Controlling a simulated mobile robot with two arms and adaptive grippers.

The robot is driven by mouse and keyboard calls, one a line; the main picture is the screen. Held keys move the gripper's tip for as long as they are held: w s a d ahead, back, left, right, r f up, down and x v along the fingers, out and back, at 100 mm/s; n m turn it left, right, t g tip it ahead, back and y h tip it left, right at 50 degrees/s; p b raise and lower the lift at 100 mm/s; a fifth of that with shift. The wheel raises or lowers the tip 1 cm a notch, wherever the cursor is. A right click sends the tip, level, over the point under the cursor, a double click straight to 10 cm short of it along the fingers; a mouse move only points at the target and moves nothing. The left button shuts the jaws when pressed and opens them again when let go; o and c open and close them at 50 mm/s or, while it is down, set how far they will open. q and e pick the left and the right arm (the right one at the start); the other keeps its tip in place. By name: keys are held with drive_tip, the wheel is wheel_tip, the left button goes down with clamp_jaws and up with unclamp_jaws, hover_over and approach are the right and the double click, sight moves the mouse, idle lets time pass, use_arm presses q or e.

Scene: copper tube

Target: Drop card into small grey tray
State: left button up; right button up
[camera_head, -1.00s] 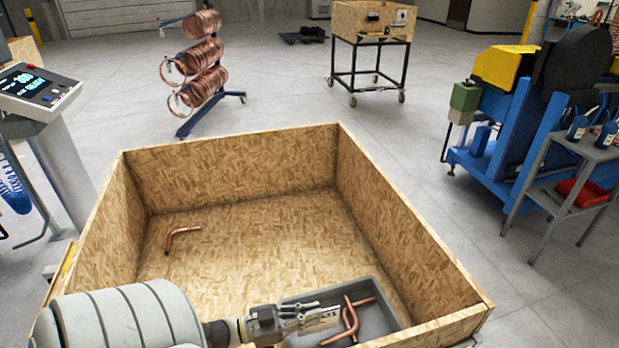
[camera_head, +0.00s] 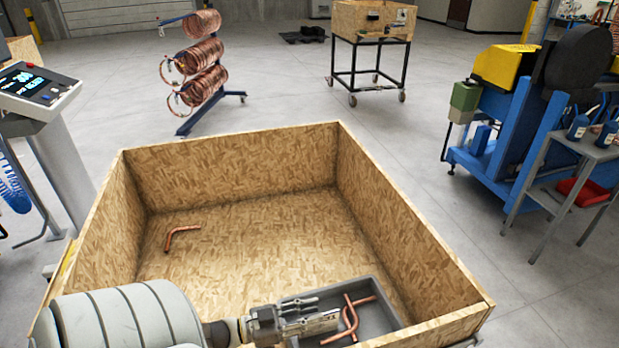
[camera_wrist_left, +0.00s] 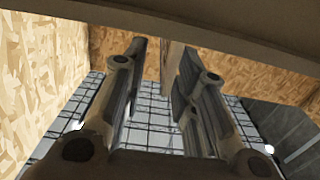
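The small grey tray (camera_head: 377,327) sits in the near right part of the wooden crate (camera_head: 250,240). My left gripper (camera_head: 318,313) is over the tray's left side, with its fingers spread apart. A pale card (camera_head: 318,325) with dark print lies against the lower finger; I cannot tell whether it still touches it. Bent copper tubes (camera_head: 351,317) lie in the tray to the right of the fingertips. In the left wrist view the fingers (camera_wrist_left: 158,75) stand apart, with a thin beige strip between them. My right gripper is not in view.
Another bent copper tube (camera_head: 181,234) lies on the crate floor at the left. The middle of the crate is clear. The crate walls surround the tray. Beyond stand a coil rack (camera_head: 200,75), a wheeled table (camera_head: 370,50) and a blue machine (camera_head: 515,120).

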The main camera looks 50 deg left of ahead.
use_arm(q)
drive_tip(key=shift+r+p, duration=0.4)
drive_tip(key=shift+r, duration=0.35)
drive_tip(key=v, duration=1.2)
drive_tip(key=shift+f, duration=0.35)
drive_tip(key=shift+w+r+p, duration=0.1)
drive_tip(key=shift+p, duration=0.2)
